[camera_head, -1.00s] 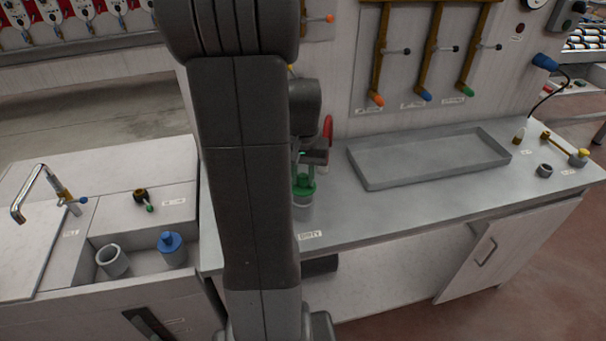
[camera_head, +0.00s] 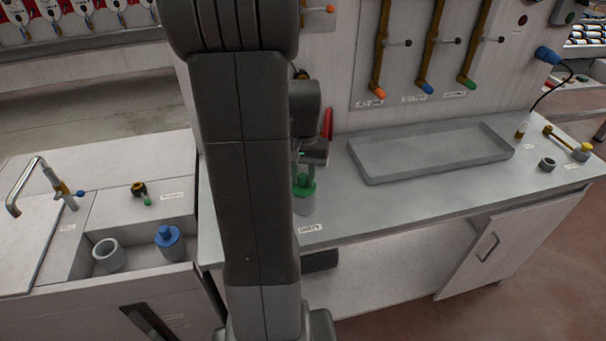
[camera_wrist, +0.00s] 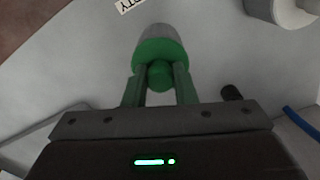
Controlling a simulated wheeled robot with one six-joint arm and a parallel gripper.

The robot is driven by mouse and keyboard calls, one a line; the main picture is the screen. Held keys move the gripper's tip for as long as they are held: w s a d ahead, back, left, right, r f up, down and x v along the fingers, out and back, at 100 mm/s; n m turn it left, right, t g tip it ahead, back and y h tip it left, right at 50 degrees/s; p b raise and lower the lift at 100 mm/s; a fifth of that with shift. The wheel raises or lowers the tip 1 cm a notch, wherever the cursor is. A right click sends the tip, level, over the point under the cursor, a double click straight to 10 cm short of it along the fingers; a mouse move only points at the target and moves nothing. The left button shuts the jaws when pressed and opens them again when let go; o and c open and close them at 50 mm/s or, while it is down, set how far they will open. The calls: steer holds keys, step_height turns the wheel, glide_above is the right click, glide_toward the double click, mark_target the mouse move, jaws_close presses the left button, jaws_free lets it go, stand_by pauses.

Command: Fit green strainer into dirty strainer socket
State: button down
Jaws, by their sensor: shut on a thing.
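The green strainer (camera_head: 304,187) is at the left part of the grey bench, just right of my arm. Its green knob and flange also show in the wrist view (camera_wrist: 153,51). My gripper (camera_wrist: 160,76) is shut on the knob, with one finger on each side. A pale grey cylinder (camera_head: 303,207) shows directly below the green flange, near a label that seems to read DIRTY (camera_head: 310,228). I cannot tell whether this cylinder is the dirty socket or the strainer's own body, nor whether the strainer is seated. My arm hides part of the bench there.
A shallow grey tray (camera_head: 430,152) lies on the bench to the right. A small grey ring (camera_head: 547,164) stands farther right. At left, a blue strainer (camera_head: 170,240) and a pale open cylinder (camera_head: 109,255) stand in a sink recess. Colour-tipped handles (camera_head: 425,88) hang on the wall.

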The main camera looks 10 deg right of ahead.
steer(key=shift+f+b, duration=0.35)
steer(key=shift+f, duration=0.25)
steer(key=c, duration=1.1)
jaws_free()
step_height(320, 180, up, 14)
steer(key=shift+f, duration=0.15)
step_height(320, 180, down, 14)
steer(key=shift+r, duration=0.5)
steer(key=shift+p, duration=0.3)
